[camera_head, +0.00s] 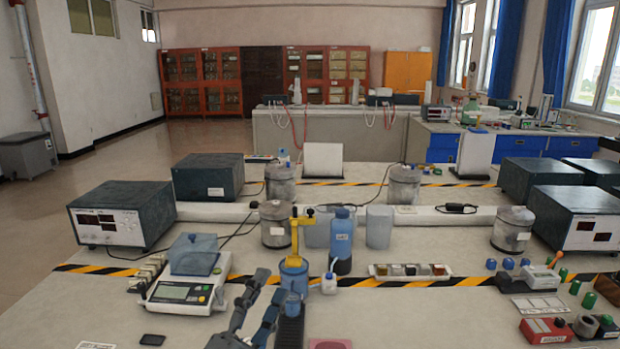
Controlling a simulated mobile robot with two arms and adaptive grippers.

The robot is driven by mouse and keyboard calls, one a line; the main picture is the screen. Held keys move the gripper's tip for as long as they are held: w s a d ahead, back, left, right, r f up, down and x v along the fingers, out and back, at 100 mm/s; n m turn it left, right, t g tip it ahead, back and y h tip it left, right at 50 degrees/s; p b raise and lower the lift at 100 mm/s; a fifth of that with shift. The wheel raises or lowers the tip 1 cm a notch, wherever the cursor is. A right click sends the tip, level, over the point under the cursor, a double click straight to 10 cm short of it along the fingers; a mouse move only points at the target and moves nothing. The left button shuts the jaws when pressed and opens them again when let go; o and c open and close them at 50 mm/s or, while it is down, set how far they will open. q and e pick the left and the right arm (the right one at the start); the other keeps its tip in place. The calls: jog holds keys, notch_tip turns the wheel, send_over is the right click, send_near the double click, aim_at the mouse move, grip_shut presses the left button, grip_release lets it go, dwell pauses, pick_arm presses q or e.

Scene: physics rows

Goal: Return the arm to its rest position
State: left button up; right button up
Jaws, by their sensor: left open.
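My left gripper (267,287) reaches in from the bottom edge, left of centre, over the near part of the bench (420,315). Its two dark fingers are spread apart with nothing seen between them. A small blue-capped piece on a black block (291,327) stands just right of the fingers. Whether they touch cannot be told. A blue cylinder with a yellow upright (294,275) stands just beyond the fingertips. My right gripper is not in view.
A digital balance (187,292) stands close on the left of the gripper. A red box (546,331) sits at the near right. Bare bench lies between.

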pick_arm(q)
jog(key=s+a+f+n+g+y, duration=0.25)
jog(key=a+f+n, duration=0.2)
jog(key=f, duration=0.25)
jog(key=s+a+f+n+g+y, duration=0.25)
jog(key=a+f+n+y, duration=0.2)
jog(key=f, duration=0.25)
jog(key=s+a+f+n+g+y, duration=0.25)
jog(key=a+f+n, duration=0.2)
jog(key=f, duration=0.25)
jog(key=s+f+n+g, duration=0.4)
jog(key=s+f+g, duration=0.75)
jog(key=s, duration=0.65)
notch_tip(320, 180, down, 28)
jog(key=s, duration=0.2)
jog(key=s+a+f, duration=0.3)
jog(key=s+f, duration=1.1)
jog(key=s, duration=0.1)
jog(key=shift+g, duration=0.3)
jog(key=shift+s, duration=0.1)
